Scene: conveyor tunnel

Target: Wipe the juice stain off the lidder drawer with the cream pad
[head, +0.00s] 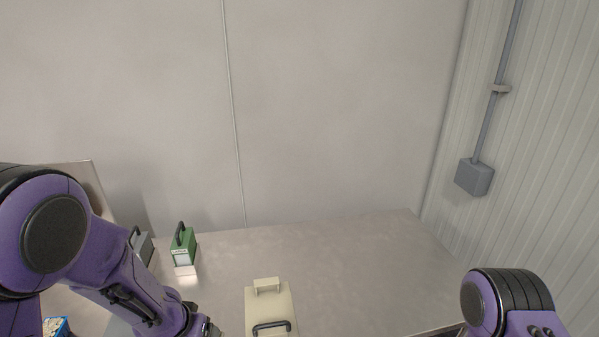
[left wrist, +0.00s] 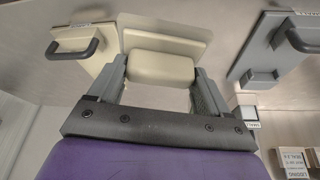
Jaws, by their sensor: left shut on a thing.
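In the left wrist view my left gripper (left wrist: 160,84) is shut on the cream pad (left wrist: 161,68), a block with rounded edges held between the two grey fingers. A flat cream plate (left wrist: 185,24) shows right behind the pad; whether they touch I cannot tell. Labels are too small to read, so I cannot tell which unit is the lidder drawer. No juice stain is visible. My right gripper is out of view.
A green unit (head: 183,245) and a grey unit (head: 146,247), both with dark handles, stand at the back left of the metal table (head: 350,265). The table's right half is clear. A wall (head: 330,100) closes the back. Small labelled blocks (left wrist: 293,160) show at lower right in the wrist view.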

